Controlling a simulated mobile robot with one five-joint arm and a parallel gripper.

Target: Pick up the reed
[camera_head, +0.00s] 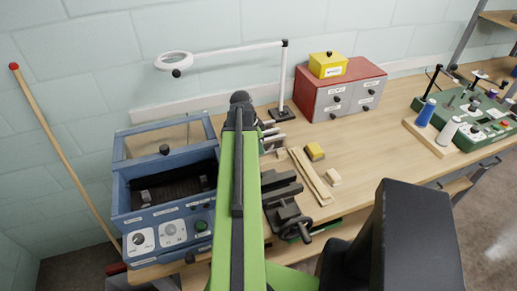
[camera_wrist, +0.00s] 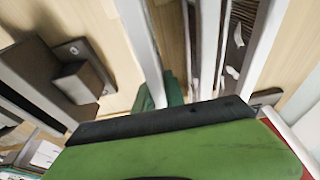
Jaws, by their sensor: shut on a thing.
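My green arm reaches over the middle of the bench in the head view, and my gripper (camera_head: 240,104) is its dark far end. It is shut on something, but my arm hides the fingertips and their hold. Several grey metal bars (camera_head: 273,136) lie just right of the arm's end. In the wrist view long pale metal bars (camera_wrist: 208,50) run away from the camera, with a dark strip (camera_wrist: 240,22) beside them. I cannot tell for sure which of these is the reed. A green and black body (camera_wrist: 180,140) fills the bottom of the wrist view.
A blue open-lidded box (camera_head: 168,190) stands left of the arm. Behind are a magnifier lamp (camera_head: 283,80) and drawers (camera_head: 345,95). Bare bench lies at centre right.

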